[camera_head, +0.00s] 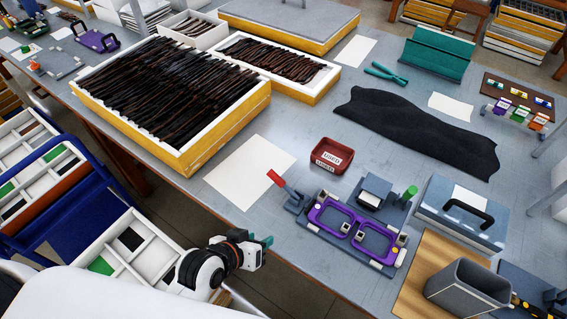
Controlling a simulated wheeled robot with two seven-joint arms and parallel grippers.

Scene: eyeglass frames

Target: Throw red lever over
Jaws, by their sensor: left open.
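The red lever (276,179) sticks up and to the left from a grey-blue mount at the left end of a fixture (328,231) on the table. A purple eyeglass frame (349,223) lies in the fixture, and a green knob (410,191) stands at its far right. My left gripper (268,246) is at the table's front edge, in front of the fixture and below the lever in the picture. It is open, with nothing seen between its fingers, and is apart from the lever. My right gripper is not in view.
A small red tray (331,156) stands behind the lever, and a white sheet (249,172) lies to its left. A yellow-sided crate of dark frames (176,152) is farther left. A grey bin (466,287) and a blue-grey case (461,213) stand to the right.

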